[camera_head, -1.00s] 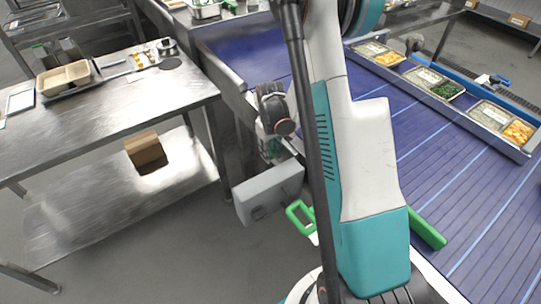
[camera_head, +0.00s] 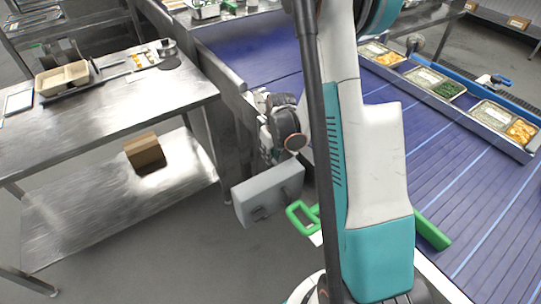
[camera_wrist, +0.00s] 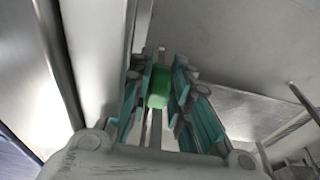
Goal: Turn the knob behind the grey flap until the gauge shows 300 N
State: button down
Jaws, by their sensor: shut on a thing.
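In the wrist view my gripper (camera_wrist: 161,78) has its teal-lined fingers closed on a small green piece (camera_wrist: 158,91). I cannot tell for sure whether this piece is the knob. In the head view my wrist hangs beside the conveyor's near left side, and its fingertips are hidden. A grey box-like panel (camera_head: 268,193) is just below my wrist; I cannot tell whether it is the grey flap. No gauge face or reading is visible in either view.
A green handle (camera_head: 301,217) sticks out right of the grey panel. The blue conveyor (camera_head: 440,190) lies to the right, with food trays (camera_head: 427,78) along its far side. A steel table (camera_head: 110,105) stands at left, with a brown box (camera_head: 144,151) on its lower shelf.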

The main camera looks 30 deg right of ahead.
jog(key=shift+s+f+t, duration=0.1)
jog(key=shift+t, duration=0.4)
jog(key=c, duration=1.8)
grip_release()
jog(key=shift+o, duration=0.2)
jog(key=v, duration=1.2)
